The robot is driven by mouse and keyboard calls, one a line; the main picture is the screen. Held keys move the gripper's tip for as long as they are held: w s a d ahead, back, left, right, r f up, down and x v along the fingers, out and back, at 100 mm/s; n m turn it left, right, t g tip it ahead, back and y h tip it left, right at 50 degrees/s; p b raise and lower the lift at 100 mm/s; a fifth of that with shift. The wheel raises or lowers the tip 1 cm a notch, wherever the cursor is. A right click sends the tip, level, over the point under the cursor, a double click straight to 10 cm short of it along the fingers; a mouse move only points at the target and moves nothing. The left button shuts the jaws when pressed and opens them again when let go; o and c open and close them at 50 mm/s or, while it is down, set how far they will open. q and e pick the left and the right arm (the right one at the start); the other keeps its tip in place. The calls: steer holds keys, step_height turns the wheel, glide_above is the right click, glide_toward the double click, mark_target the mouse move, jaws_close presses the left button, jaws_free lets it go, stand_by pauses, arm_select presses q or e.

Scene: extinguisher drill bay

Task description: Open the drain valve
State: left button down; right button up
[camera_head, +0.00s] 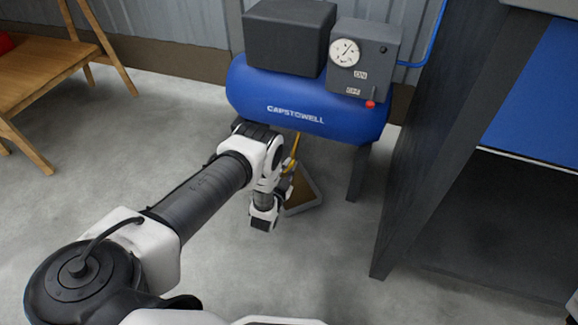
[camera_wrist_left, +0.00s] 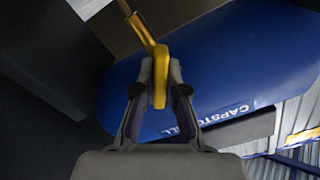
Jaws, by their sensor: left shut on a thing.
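The blue compressor tank (camera_head: 290,112), marked CAPSTOWELL, stands at the back centre and also fills much of the left wrist view (camera_wrist_left: 225,65). A yellow drain valve handle (camera_wrist_left: 160,78) shows in the left wrist view, with a yellow stem (camera_wrist_left: 140,28) running up to the left from it. In the head view the yellow part (camera_head: 295,148) hangs below the tank, partly hidden by my arm. My left gripper (camera_wrist_left: 160,70) is shut on the yellow handle, one finger on each side. In the head view the left gripper (camera_head: 288,180) is under the tank. My right gripper is not in view.
A brown tray with a grey rim (camera_head: 316,187) lies on the floor under the tank. A dark grey panel (camera_head: 425,130) stands close on the right. The concrete floor (camera_head: 130,130) between is clear.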

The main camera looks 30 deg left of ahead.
arm_select(q)
steer(key=c, duration=1.2)
jaws_free()
steer(key=v, duration=1.2)
steer(key=shift+d, duration=0.1)
